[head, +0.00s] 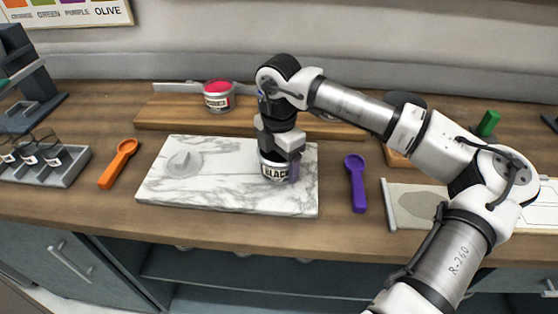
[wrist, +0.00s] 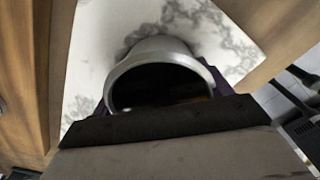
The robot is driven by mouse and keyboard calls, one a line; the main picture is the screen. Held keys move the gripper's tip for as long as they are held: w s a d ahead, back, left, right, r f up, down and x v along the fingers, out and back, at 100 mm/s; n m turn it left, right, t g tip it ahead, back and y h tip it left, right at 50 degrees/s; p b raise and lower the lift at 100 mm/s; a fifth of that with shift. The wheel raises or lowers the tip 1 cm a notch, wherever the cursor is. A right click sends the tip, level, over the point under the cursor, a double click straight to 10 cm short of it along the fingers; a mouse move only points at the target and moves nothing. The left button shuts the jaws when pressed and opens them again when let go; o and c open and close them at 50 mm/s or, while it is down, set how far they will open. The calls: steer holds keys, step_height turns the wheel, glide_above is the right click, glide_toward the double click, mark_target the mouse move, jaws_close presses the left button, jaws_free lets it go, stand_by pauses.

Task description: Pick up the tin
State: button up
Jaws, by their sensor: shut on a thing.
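A tin labelled BLACK (head: 275,172) is upright on the right part of the white marble slab (head: 225,197) in the head view. My gripper (head: 279,152) points down over it and is shut on it. In the wrist view the tin's grey rim (wrist: 150,48) and dark inside show between the jaws, with marble behind. The gripper hides the tin's top in the head view. I cannot tell whether the tin's base touches the slab. A second tin (head: 218,98), with red contents and a light label, stands on the wooden board behind.
A grey, flat lid-like disc (head: 184,162) lies on the slab's left. An orange scoop (head: 120,163) lies left of the slab and a purple scoop (head: 356,182) right of it. A grey rack (head: 68,172) holds several jars at far left.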

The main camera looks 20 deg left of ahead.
steer(key=shift+r, duration=0.1)
steer(key=shift+c, duration=0.2)
step_height(320, 180, up, 10)
steer(key=b, duration=0.2)
